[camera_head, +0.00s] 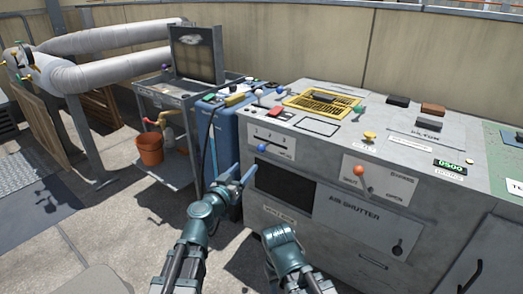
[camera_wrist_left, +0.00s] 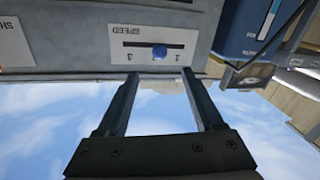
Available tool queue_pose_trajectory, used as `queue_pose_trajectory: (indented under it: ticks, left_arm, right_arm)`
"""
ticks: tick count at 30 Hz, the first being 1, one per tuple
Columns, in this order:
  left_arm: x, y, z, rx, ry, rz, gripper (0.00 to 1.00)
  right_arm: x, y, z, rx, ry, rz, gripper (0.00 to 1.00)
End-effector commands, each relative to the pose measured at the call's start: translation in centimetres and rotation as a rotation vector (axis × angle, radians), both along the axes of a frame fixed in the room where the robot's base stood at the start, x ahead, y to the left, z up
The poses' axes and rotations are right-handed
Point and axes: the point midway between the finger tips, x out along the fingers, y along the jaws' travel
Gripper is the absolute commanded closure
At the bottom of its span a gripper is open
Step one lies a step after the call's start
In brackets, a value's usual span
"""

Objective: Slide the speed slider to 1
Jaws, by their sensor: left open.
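The speed slider's blue knob (camera_head: 262,148) sticks out from a white plate (camera_head: 284,146) on the front of the grey console. In the left wrist view the plate (camera_wrist_left: 187,40) is upside down, with the word SPEED on it. There the knob (camera_wrist_left: 159,52) sits near the middle of its dark slot, with a mark like 1 to its right. My left gripper (camera_head: 243,174) is open and empty, below and left of the knob. In the wrist view its fingertips (camera_wrist_left: 160,73) are spread to either side of the knob's line, apart from it. My right gripper (camera_head: 281,240) is low before the console, its fingers unclear.
A blue bin (camera_head: 216,138) and a grey cart (camera_head: 168,176) with an orange bucket (camera_head: 149,149) stand left. Open floor lies before the cart.

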Motion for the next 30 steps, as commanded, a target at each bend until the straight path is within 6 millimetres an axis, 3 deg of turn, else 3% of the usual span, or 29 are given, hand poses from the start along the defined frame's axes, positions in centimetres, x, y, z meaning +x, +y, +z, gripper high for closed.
queue_pose_trajectory:
  ticks: [5,21,30]
  left_arm:
    - [0.8,-0.3,0.0,0.0,0.001,-0.002,0.31]
    - [9.6,-4.4,0.0,0.0,0.002,-0.003,0.31]
    - [12.3,-5.7,0.0,-0.001,0.001,-0.003,0.31]
  right_arm:
    - [0.0,0.0,0.0,0.0,0.0,0.0,0.5]
    - [0.0,0.0,0.0,0.0,0.0,0.0,0.5]
    - [0.0,0.0,0.0,0.0,0.0,0.0,0.5]
